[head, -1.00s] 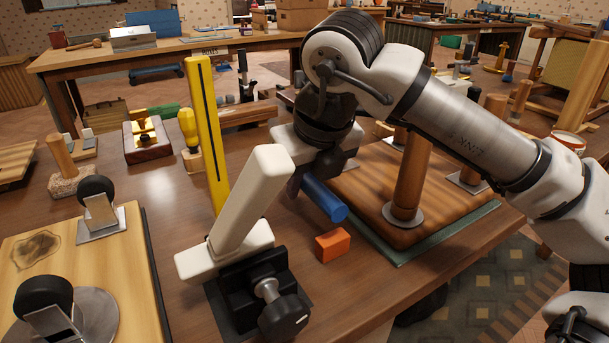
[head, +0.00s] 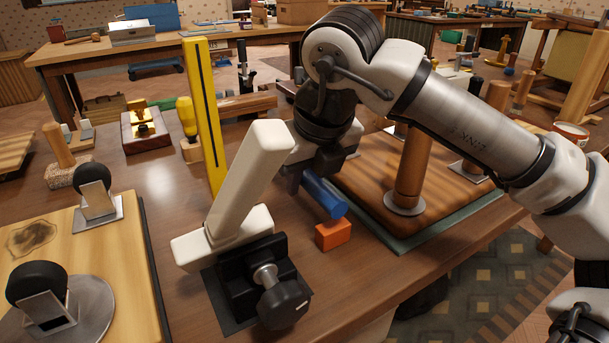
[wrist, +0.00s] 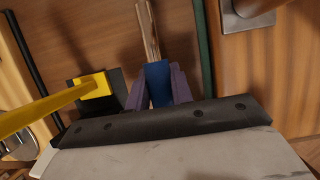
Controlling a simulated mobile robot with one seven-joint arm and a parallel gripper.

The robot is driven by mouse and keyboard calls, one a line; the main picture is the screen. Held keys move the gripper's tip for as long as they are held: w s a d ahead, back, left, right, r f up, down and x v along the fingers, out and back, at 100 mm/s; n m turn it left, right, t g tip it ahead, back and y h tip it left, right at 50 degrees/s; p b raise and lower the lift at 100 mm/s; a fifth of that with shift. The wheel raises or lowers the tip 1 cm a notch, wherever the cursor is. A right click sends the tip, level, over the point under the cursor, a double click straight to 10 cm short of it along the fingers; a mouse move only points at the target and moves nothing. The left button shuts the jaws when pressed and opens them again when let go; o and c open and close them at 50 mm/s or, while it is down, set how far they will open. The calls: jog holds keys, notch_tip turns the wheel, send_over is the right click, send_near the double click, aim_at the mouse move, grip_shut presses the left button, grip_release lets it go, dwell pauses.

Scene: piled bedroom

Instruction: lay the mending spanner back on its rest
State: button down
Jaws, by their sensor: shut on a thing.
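My gripper (wrist: 157,92) is shut on a blue, round-handled tool, taken to be the mending spanner (head: 323,197). In the head view its blue end points toward the front and hangs just above or behind an orange block (head: 333,236); contact cannot be told. In the wrist view the blue part (wrist: 157,82) sits between the purple fingers, and a narrow shiny shaft (wrist: 148,30) runs from it toward the top. The far end is cut off there, and my arm hides part of the tool in the head view. I cannot tell which thing is its rest.
A white angled post (head: 245,185) on a black knobbed clamp (head: 262,285) and a tall yellow post (head: 203,115) stand left of my gripper. A wooden board with a thick peg (head: 410,170) lies close on the right.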

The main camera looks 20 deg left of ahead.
jog(key=shift+f+b, duration=0.9)
jog(key=shift+f, duration=0.1)
dwell(0.4)
jog(key=c, duration=1.1)
grip_release()
jog(key=shift+c, duration=0.2)
jog(key=shift+p+v, duration=2.6)
jog(key=shift+v, duration=1.4)
